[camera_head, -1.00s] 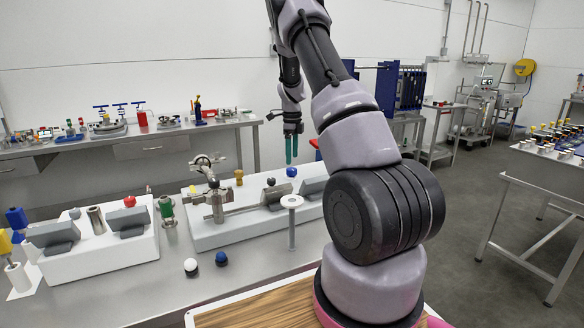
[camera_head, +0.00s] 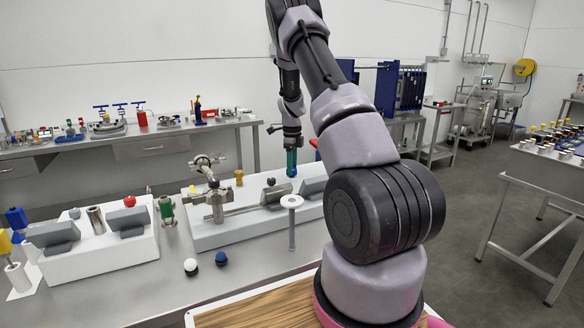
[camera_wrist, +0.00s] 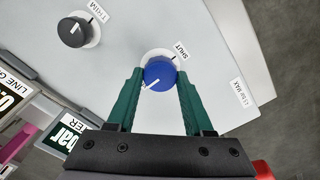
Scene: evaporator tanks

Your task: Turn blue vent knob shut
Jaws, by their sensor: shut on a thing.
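The blue vent knob (camera_wrist: 159,74) sits on a white round base on the light panel in the wrist view. Its white pointer line points to the lower left. The "SHUT" label (camera_wrist: 180,50) and a short dark mark lie at the knob's upper right, so the pointer is not on that mark. My gripper (camera_wrist: 160,77) has its green fingers on both sides of the knob and is shut on it. In the head view, the knob (camera_head: 292,173) shows just under my gripper (camera_head: 292,165), partly hidden by the fingers.
A black knob (camera_wrist: 74,31) stands left of the blue one in the wrist view. A dark blue ball-topped piece (camera_head: 221,258) stands on the bench in front.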

